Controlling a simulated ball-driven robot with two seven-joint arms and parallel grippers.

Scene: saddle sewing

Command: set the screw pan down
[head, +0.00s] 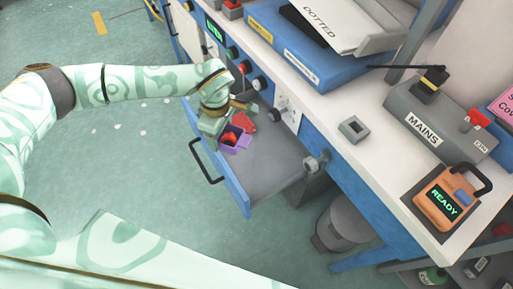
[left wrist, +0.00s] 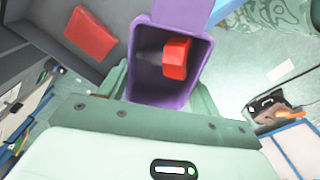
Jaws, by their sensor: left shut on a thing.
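The screw pan (head: 236,140) is a small purple open box. My left gripper (head: 218,124) is shut on it and holds it over the open drawer (head: 275,165); whether its bottom touches the drawer floor cannot be told. In the left wrist view the purple pan (left wrist: 143,94) sits between the fingers, with a red-headed piece with a grey shaft (left wrist: 176,58) inside. A flat red piece (head: 247,121) lies in the drawer beside the pan, and it also shows in the left wrist view (left wrist: 90,34). My right gripper is not in view.
The drawer's black handle (head: 203,166) faces left. Above the drawer, the white bench top (head: 355,160) carries a blue machine (head: 300,55), a grey MAINS box (head: 432,122) and an orange READY device (head: 443,199). A grey bin (head: 343,226) stands below. The drawer's near part is clear.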

